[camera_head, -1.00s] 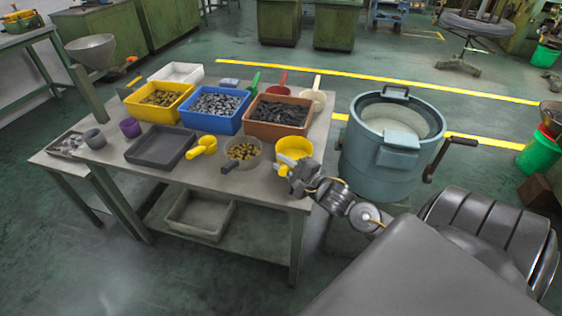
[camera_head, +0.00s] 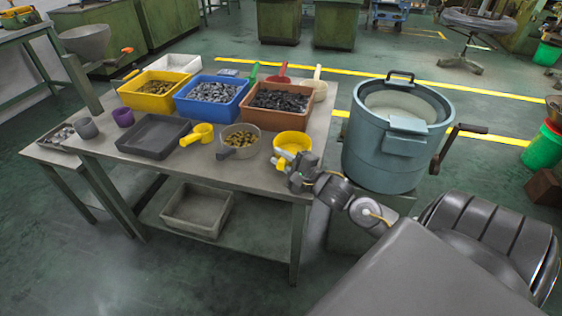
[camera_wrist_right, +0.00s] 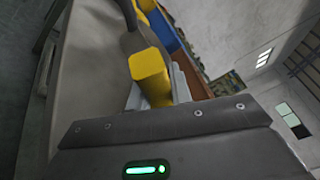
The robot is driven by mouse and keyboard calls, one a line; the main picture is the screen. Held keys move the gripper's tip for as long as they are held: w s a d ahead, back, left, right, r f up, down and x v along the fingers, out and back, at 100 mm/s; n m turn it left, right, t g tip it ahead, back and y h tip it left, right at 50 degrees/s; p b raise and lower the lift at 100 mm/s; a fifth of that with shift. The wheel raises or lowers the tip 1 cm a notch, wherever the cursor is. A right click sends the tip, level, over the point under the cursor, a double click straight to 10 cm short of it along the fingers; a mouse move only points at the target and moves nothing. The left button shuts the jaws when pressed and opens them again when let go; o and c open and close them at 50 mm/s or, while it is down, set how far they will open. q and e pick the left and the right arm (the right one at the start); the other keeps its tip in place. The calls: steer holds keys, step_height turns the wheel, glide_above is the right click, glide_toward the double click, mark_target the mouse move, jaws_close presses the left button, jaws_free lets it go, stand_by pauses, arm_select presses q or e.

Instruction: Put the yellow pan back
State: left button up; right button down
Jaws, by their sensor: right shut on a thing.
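The yellow pan (camera_head: 293,142) is at the front right corner of the table, to the right of the grey pan of brass-coloured parts. My right gripper (camera_head: 295,168) is at the near side of the yellow pan, shut on its handle. In the right wrist view the yellow handle (camera_wrist_right: 150,72) stands between the fingers, which are partly hidden behind the wrist housing. I cannot tell whether the pan rests on the table or is slightly raised. My left gripper is not in view.
The table (camera_head: 258,178) holds a yellow bin (camera_head: 155,102), a blue bin (camera_head: 210,115), a brown bin (camera_head: 278,122), a dark tray (camera_head: 150,151), a yellow scoop (camera_head: 198,134) and the grey pan (camera_head: 240,153). A blue-grey drum (camera_head: 385,160) with a crank stands close on the right.

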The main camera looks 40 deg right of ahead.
steer(key=shift+a+r, duration=0.1)
steer(key=shift+a, duration=0.05)
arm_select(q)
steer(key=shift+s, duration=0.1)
arm_select(e)
steer(key=c, duration=1.3)
jaws_free()
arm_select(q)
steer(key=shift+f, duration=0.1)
arm_select(e)
steer(key=shift+o, duration=0.2)
steer(key=s, duration=0.3)
steer(key=s+d, duration=0.1)
steer(key=s, duration=0.7)
steer(key=shift+d, duration=0.2)
steer(key=shift+s, duration=0.5)
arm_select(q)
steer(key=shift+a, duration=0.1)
